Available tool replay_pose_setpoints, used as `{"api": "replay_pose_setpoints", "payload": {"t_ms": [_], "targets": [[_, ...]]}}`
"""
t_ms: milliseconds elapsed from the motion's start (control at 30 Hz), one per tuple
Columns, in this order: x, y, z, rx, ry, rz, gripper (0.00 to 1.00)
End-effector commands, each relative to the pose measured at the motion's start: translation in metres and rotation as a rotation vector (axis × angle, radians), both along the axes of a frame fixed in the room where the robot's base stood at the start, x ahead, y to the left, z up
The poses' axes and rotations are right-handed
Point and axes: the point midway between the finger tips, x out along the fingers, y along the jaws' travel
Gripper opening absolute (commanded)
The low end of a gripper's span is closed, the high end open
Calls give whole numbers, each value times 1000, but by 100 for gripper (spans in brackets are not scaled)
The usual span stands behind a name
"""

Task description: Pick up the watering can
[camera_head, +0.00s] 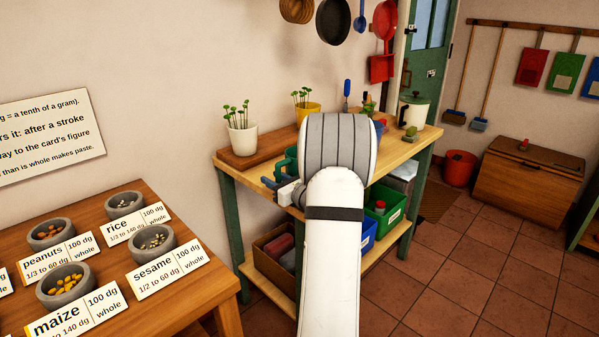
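A teal-green object (284,165) stands near the front edge of the wooden bench, just left of my white arm. It may be the watering can, but my arm covers part of it and I cannot tell for sure. My arm reaches up across the middle of the view and hides the bench behind it. A small white and grey-blue part shows at the bench edge beside the teal object; I cannot tell whether it belongs to my gripper. The fingertips cannot be made out, nor whether they hold anything.
The bench (240,181) bears a white plant pot (242,139), a yellow pot (307,112) and a cream can with a dark lid (413,112). Crates sit on its lower shelf. A table (190,293) with stone bowls stands at left. Tiled floor (455,262) is clear at right.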

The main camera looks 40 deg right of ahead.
Motion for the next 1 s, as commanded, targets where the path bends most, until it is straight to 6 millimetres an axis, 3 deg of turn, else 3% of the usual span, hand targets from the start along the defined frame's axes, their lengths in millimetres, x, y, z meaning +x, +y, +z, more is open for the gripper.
{"api": "replay_pose_setpoints", "payload": {"t_ms": [400, 1000], "targets": [[0, 1, 0, 0, 0, 2, 0], [1, 1, 0, -1, 0, 2, 0]]}}
